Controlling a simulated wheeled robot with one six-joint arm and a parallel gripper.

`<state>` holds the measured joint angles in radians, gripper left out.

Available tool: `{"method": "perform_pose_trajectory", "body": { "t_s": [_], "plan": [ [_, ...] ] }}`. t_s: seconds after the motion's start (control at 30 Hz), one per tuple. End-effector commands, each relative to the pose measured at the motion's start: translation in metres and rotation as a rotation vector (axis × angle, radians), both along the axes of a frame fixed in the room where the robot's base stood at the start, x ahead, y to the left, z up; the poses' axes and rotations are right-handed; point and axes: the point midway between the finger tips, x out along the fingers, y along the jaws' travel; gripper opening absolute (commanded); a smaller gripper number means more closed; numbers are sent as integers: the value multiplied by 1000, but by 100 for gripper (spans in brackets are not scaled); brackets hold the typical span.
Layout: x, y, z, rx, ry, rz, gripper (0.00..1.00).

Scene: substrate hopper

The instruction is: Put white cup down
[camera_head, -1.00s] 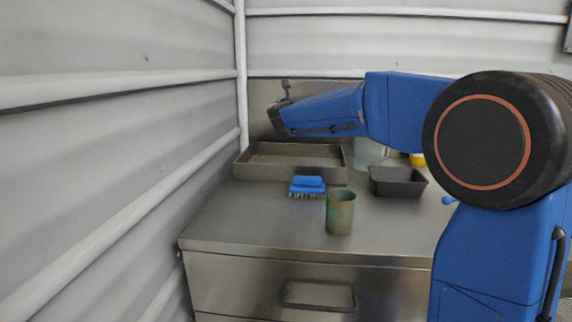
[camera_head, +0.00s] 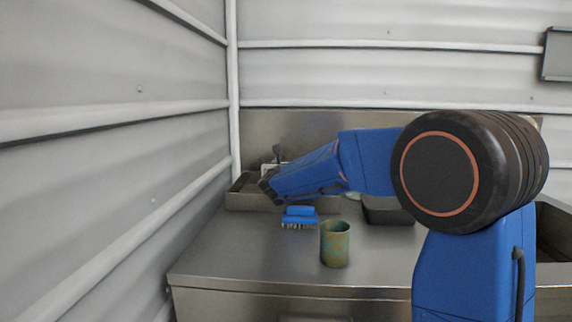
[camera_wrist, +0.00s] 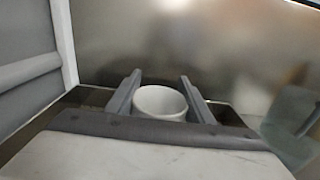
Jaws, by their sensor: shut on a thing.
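The white cup (camera_wrist: 160,104) sits between the two grey fingers of my gripper (camera_wrist: 160,84) in the wrist view, which are shut on it. Its open rim faces up, and its lower part is hidden behind the gripper body. In the head view my gripper (camera_head: 270,178) is at the grey metal tray (camera_head: 240,203) at the back left of the counter. A small white patch beside it there is probably the cup, mostly hidden by my arm. I cannot tell whether the cup touches the tray.
A blue brush (camera_head: 299,216) and a mottled green cup (camera_head: 335,244) stand on the steel counter (camera_head: 240,262) in front of the tray. A dark bin (camera_head: 388,212) is partly hidden by my arm. Corrugated walls close the left and back. A clear vessel (camera_wrist: 292,125) shows at right.

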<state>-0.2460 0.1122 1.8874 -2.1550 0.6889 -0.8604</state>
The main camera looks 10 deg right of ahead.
Motion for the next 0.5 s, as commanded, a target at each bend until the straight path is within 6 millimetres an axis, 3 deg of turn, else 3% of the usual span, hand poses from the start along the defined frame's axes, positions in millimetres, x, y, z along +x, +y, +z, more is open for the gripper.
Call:
{"method": "perform_pose_trajectory", "body": {
  "t_s": [0.5],
  "plan": [
    [0,0,-8,0,0,0,25]
  ]
}}
